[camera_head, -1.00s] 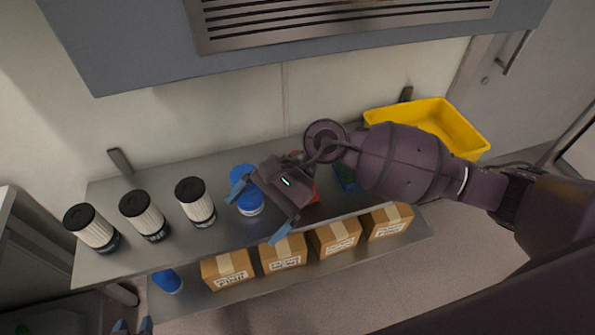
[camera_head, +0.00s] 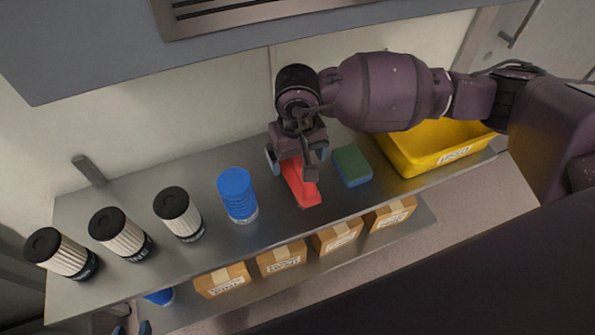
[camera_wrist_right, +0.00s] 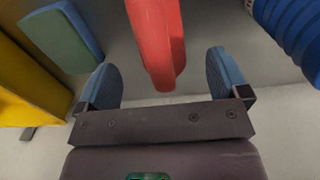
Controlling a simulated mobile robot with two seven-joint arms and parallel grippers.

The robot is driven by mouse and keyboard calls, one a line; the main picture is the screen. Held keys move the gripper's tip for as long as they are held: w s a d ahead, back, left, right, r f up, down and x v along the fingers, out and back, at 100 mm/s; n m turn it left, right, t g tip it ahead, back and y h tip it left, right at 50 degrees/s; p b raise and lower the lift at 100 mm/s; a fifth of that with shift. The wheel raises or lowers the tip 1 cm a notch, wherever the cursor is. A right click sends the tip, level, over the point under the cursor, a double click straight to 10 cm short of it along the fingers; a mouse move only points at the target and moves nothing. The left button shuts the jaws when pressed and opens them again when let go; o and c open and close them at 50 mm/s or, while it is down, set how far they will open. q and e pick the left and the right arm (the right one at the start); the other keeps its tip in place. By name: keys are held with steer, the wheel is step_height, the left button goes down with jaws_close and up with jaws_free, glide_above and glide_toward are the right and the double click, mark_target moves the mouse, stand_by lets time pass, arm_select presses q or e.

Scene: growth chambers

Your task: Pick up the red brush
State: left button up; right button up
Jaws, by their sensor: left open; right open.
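The red brush (camera_head: 303,187) lies on the upper metal shelf, between a blue-lidded container and a green and blue sponge. My right gripper (camera_head: 297,157) is open above the brush's rear end and partly hides it. In the right wrist view the brush (camera_wrist_right: 157,45) reaches down between the two blue fingers (camera_wrist_right: 167,78), with a gap on each side. I cannot tell whether it is level with the fingertips. My left gripper (camera_head: 132,328) is open and empty at the lower left edge, with only its fingertips showing.
The blue-lidded container (camera_head: 238,195) stands left of the brush. The sponge (camera_head: 352,166) and yellow bin (camera_head: 430,157) are to the right. Several black-capped canisters (camera_head: 178,213) stand further left. Cardboard boxes (camera_head: 281,258) line the lower shelf. A grey cabinet (camera_head: 90,50) overhangs the back.

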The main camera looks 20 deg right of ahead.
step_height(320, 180, down, 4)
steer(key=shift+r, duration=0.15)
steer(key=shift+f, duration=0.2)
steer(key=c, duration=1)
arm_select(q)
steer(key=shift+w, duration=0.25)
arm_select(e)
steer(key=shift+c, duration=0.2)
steer(key=shift+r, duration=0.1)
